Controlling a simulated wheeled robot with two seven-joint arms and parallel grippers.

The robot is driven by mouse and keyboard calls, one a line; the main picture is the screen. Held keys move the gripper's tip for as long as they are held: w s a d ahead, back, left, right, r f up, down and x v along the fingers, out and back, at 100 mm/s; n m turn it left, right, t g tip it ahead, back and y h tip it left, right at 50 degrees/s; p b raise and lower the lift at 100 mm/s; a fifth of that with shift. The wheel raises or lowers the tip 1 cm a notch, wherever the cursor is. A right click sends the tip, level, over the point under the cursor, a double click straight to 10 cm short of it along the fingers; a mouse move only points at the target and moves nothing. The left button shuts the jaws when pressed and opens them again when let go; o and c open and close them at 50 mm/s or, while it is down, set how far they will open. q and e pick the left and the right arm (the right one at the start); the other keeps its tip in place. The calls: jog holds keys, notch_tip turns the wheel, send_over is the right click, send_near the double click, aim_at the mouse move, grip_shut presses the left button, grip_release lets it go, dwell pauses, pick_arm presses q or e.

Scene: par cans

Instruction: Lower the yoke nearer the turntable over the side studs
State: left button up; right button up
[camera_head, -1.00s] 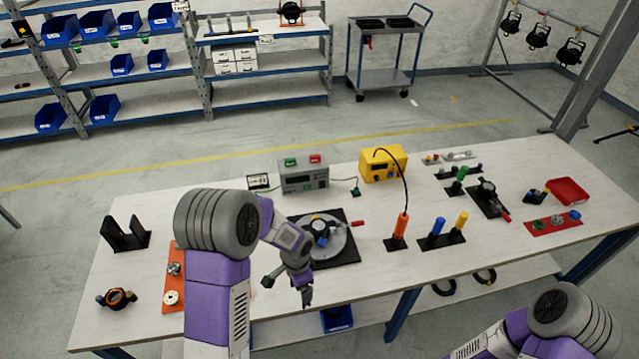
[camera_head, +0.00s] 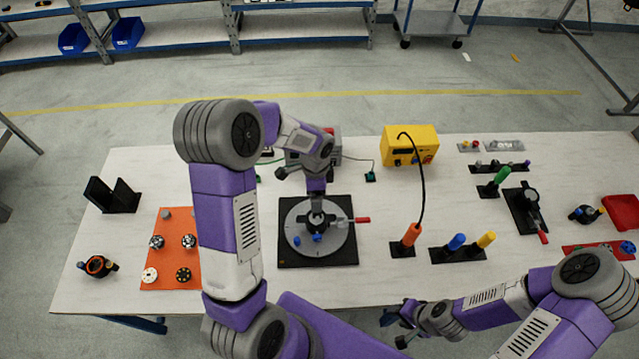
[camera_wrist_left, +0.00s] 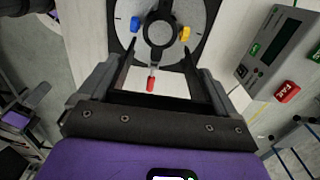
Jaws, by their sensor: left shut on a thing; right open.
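The turntable (camera_head: 287,222) is a grey disc on a black square plate, with a red-tipped lever to the right. On it stands a dark round can, seen from above in the left wrist view (camera_wrist_left: 160,33), with a blue stud (camera_wrist_left: 135,23) and a yellow stud (camera_wrist_left: 185,33) on opposite sides. My right gripper (camera_head: 398,325) is open and empty at the table's front edge.
A black two-walled stand (camera_head: 112,196) and an orange mat (camera_head: 168,225) with small parts lie left. Behind are a grey meter box and a yellow box (camera_head: 410,142) with a cable to an orange tool (camera_head: 411,235). Blue and yellow posts and a clamp (camera_head: 528,210) stand right.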

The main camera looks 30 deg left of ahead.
pick_arm(q)
notch_tip(320, 180, down, 12)
jog(key=b, duration=0.9)
jog(key=shift+f, duration=0.15)
jog(key=shift+f+b, duration=0.1)
jog(key=shift+b, duration=0.2)
dwell(0.5)
jog(key=o, duration=0.8)
jog(key=shift+c, duration=0.2)
